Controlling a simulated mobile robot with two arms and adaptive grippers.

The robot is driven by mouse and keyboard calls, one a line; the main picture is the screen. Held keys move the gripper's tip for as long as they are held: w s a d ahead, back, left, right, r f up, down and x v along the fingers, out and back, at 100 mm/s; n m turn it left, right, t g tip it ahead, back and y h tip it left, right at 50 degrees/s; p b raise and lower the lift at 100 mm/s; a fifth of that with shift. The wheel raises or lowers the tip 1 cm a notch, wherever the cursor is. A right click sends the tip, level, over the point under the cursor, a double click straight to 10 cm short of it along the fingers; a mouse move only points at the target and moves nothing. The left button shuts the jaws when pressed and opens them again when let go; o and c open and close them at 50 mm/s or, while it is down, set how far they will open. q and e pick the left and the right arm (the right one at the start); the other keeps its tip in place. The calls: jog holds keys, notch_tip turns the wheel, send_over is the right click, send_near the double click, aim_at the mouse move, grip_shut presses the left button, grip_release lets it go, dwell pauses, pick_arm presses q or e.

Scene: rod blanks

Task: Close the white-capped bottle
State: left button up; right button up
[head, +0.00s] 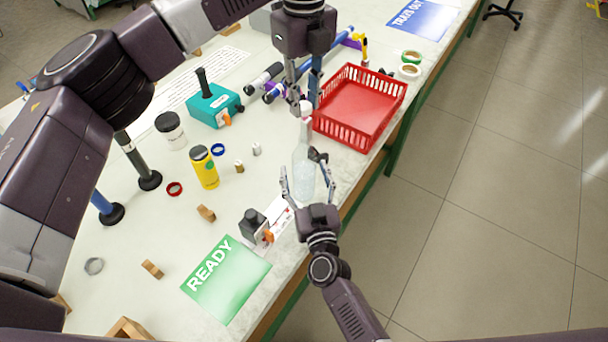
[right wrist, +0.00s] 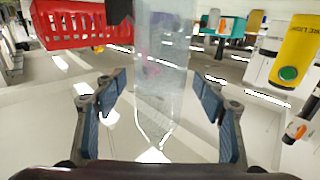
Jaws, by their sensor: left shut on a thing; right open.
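The clear bottle (head: 304,176) stands upright near the table's front edge, with its narrow neck at the top. The white cap (head: 305,107) shows at the top of the neck; I cannot tell whether it is seated. My left gripper (head: 304,98) points down from above and is shut on the white cap. My right gripper (head: 311,186) is open, with its fingers on either side of the bottle's lower body. In the right wrist view, the bottle's clear body (right wrist: 160,70) rises between the two open fingers (right wrist: 160,100). The bottle's top is out of that view.
A red basket (head: 358,106) stands right of the bottle, close to the left gripper. A green READY sheet (head: 226,279) lies at the front.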

jog(key=shift+w+a, duration=0.1)
jog(key=shift+w, duration=0.35)
grip_shut()
pick_arm(q)
jog(key=shift+f, duration=2.45)
